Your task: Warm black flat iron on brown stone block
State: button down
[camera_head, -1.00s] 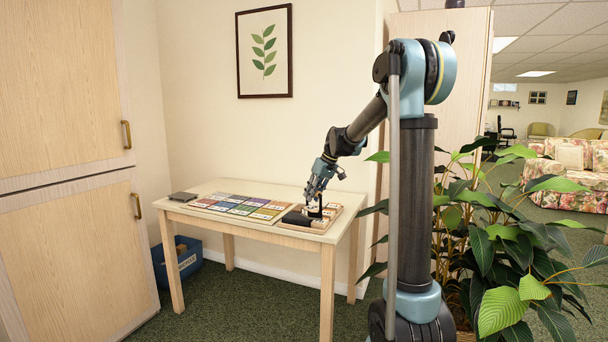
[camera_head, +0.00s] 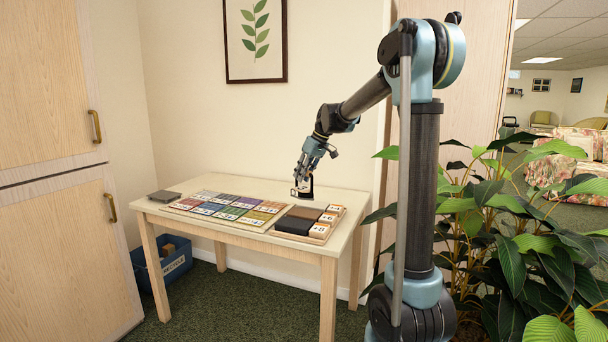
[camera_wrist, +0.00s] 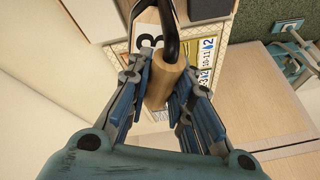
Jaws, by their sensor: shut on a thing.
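My gripper (camera_head: 303,182) is shut on the light wooden handle (camera_wrist: 166,82) of the black flat iron (camera_head: 302,193). The iron's curved black bracket (camera_wrist: 169,22) shows above the handle in the wrist view. In the head view the iron is over the back of the table, just behind the tray; I cannot tell its exact height. The brown stone block (camera_head: 306,212) lies on the wooden tray (camera_head: 318,240), beside a black block (camera_head: 294,225). The brown block's top looks bare, apart from the iron. Much of the iron's body is too small or hidden to make out.
The table (camera_head: 227,236) also holds rows of coloured cards (camera_head: 222,209) and a small dark grey slab (camera_head: 164,196). White numbered tiles (camera_head: 329,217) line the tray's right side. A blue bin (camera_head: 165,262) stands beneath, left. A leafy plant (camera_head: 500,230) stands right.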

aim_at(303, 188)
jog(key=shift+f, duration=2.9)
jog(key=shift+f, duration=0.3)
dwell(0.3)
jog(key=shift+r, duration=3)
